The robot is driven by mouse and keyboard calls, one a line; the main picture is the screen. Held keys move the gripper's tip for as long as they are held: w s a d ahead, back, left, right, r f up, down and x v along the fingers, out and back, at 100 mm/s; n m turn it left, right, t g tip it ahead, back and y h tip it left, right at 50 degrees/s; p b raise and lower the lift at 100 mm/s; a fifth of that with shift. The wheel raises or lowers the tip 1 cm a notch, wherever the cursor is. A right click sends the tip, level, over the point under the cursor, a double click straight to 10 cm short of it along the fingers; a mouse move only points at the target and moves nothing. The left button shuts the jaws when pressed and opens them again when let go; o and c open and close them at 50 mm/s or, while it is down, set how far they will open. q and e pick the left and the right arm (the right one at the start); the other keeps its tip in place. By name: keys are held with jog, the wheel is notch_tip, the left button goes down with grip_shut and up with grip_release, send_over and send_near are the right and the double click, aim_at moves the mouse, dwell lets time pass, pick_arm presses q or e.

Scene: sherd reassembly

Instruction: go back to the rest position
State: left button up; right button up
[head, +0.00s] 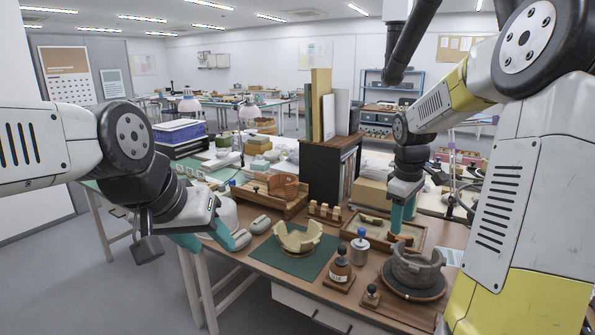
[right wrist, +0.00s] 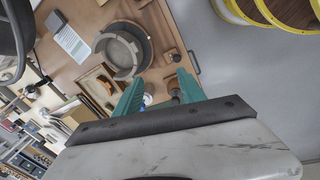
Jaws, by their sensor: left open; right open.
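A cream, partly built bowl (head: 297,240) with a jagged rim stands on a green mat (head: 284,265). A grey, broken-rimmed pot (head: 417,266) stands on a dark turntable (head: 393,284); it also shows in the right wrist view (right wrist: 120,55). My left gripper (head: 214,246) is open, left of the mat beside grey padded rolls (head: 237,240). My right gripper (head: 402,220) is open above the sherd tray (head: 350,232), behind the grey pot. Its teal fingers (right wrist: 160,95) are apart in the right wrist view, with nothing seen held. A brown sherd (head: 398,252) lies below it.
A wooden rack (head: 325,212) and a wooden box (head: 275,196) are behind. A dark cabinet (head: 322,172) rises at the back.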

jog(key=s+a+r+m+t+y, duration=0.1)
jog(key=s+a+r+m, duration=0.1)
jog(key=s, duration=0.5)
jog(key=s+a+r+m+t+y, duration=0.1)
jog(key=s+a+r+m+t, duration=0.1)
jog(key=s+a, duration=0.5)
jog(key=s+a+r+m+t+y, duration=0.1)
jog(key=s+a+r+m, duration=0.3)
jog(key=s, duration=0.3)
jog(key=shift+s+a+r+t, duration=0.2)
jog(key=shift+s+r+t, duration=0.1)
jog(key=shift+r, duration=0.1)
